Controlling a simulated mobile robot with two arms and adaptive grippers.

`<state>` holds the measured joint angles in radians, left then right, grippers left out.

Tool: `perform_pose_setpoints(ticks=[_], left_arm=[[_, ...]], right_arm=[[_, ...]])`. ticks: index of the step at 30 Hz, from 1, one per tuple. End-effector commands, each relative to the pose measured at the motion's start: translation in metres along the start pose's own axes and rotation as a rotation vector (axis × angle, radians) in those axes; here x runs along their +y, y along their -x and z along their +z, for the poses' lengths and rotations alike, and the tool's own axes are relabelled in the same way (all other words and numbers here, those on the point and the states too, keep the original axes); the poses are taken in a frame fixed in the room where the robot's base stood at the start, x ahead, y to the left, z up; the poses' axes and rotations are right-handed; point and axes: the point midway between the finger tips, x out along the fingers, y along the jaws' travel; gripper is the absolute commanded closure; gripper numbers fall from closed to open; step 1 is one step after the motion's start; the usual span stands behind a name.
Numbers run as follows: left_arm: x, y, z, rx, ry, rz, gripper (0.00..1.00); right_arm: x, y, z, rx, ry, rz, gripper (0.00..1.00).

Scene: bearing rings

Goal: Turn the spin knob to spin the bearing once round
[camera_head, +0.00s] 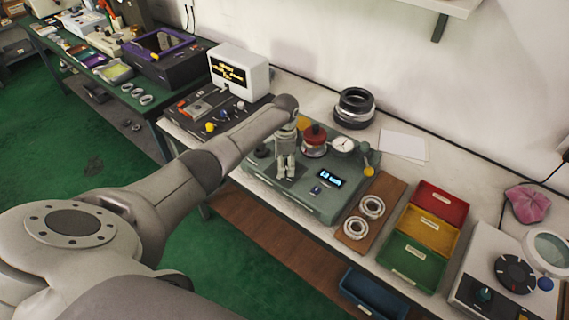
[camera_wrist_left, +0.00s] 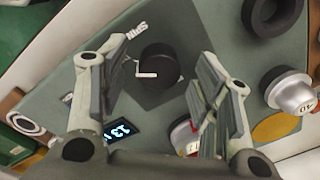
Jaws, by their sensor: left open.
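The tester (camera_head: 315,200) is a grey-green box with a lit display (camera_head: 331,178). My left gripper (camera_head: 286,170) is over its left part, fingers pointing down, open and empty. In the left wrist view the black knob (camera_wrist_left: 158,66) with a white pointer mark, beside a printed label, lies between the spread fingers of the left gripper (camera_wrist_left: 162,58); I see a gap on both sides. In the head view the gripper hides this knob. A red-topped round part (camera_head: 314,138) stands on the tester, right of the gripper; I cannot tell whether a bearing is under it. My right gripper is not in view.
A dial gauge (camera_head: 343,145) and a yellow-knobbed lever (camera_head: 367,171) are on the tester's right. Two bearing rings lie on a wooden board (camera_head: 384,189). Red, yellow and green bins (camera_head: 422,249) stand further right. A white screen (camera_head: 240,70) stands behind.

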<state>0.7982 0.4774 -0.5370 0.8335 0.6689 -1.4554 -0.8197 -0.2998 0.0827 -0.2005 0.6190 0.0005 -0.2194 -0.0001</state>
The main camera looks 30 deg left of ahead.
Motion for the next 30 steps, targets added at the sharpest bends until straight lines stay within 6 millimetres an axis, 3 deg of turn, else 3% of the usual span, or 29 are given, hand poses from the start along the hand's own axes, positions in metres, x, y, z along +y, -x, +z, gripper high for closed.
perform_pose_setpoints(ticks=[15,21,30], left_arm=[[-0.001,0.095,0.000,0.002,0.000,-0.003,0.43],[0.000,0.110,0.000,0.001,0.000,-0.001,0.43],[0.000,0.111,0.000,0.000,0.000,-0.001,0.43]], right_arm=[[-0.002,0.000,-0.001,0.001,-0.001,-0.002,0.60],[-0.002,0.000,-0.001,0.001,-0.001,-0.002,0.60],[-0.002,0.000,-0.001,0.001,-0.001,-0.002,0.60]])
